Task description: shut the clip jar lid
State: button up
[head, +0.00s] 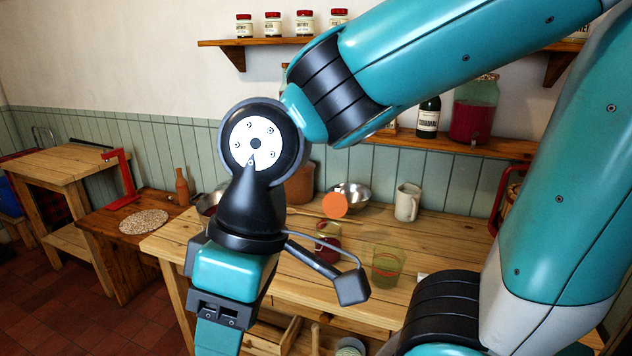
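A small glass jar (328,243) with dark red contents stands on the wooden bench (440,235), right of my wrist. An orange disc (335,205) shows just above and behind it, facing me; it looks like the raised lid or its seal, so the jar appears open. My arm partly blocks the view around the jar, and its clip is too small to make out. My gripper (226,290) hangs at the lower left, left of the jar and apart from it in the picture. Its fingertips are not visible.
A greenish glass vessel (387,266) stands right of the jar. Behind are a metal bowl (349,195), a white jug (407,202) and a brown crock (301,185). A dark bottle (428,118) and a large red-filled jar (474,112) are further back. The bench's right part looks fairly clear.

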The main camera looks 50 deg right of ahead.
aim_at(334, 204)
jog(key=z, duration=0.45)
jog(key=i, duration=0.9)
jog(key=z, duration=0.7)
